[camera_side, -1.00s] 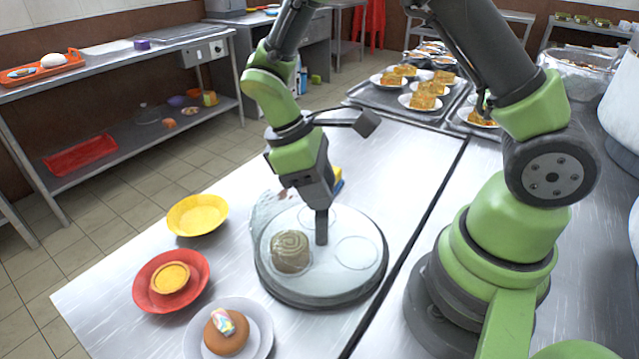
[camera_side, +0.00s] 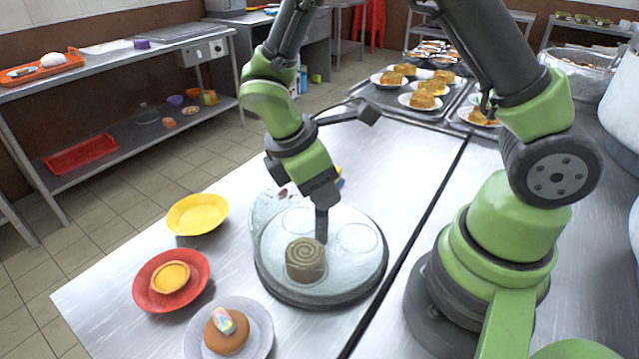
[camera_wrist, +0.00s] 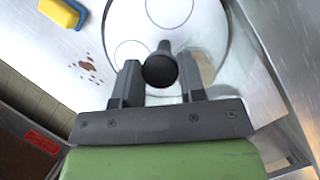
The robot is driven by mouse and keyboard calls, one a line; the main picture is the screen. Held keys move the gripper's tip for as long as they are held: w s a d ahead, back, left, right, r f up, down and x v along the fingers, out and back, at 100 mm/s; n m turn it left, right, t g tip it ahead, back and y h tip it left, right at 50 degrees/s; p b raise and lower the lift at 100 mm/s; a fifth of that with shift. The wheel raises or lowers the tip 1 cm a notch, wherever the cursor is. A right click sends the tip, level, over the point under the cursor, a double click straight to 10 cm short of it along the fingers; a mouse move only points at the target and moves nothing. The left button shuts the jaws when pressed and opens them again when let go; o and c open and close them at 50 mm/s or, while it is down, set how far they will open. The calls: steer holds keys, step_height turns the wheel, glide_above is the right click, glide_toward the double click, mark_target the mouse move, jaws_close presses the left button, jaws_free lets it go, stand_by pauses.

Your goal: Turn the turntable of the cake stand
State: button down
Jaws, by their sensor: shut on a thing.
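The cake stand's turntable (camera_side: 340,275) is a round pale disc with a dark rim on the steel table, marked with ring outlines. A brown cake with a spiral top (camera_side: 305,261) sits near its front edge. My gripper (camera_side: 321,236) points down over the middle of the disc. In the wrist view, my gripper (camera_wrist: 160,82) has its fingers on both sides of a dark round knob (camera_wrist: 160,70) and is shut on it. The turntable also shows there (camera_wrist: 128,27). A tan patch beside the right finger is mostly hidden; I cannot tell what it is.
A yellow bowl (camera_side: 187,224), a red plate with a tart (camera_side: 142,292) and a grey plate with a bun (camera_side: 265,326) stand left of the turntable. A yellow and blue sponge (camera_wrist: 60,12) lies behind it. Trays of plated food (camera_side: 378,99) are at the back.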

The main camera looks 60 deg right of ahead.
steer(key=shift+n+t+h, duration=0.3)
steer(key=shift+n+t, duration=0.2)
steer(key=shift+n, duration=1.5)
steer(key=c, duration=0.7)
jaws_free()
steer(key=v, duration=1)
steer(key=shift+s, duration=0.3)
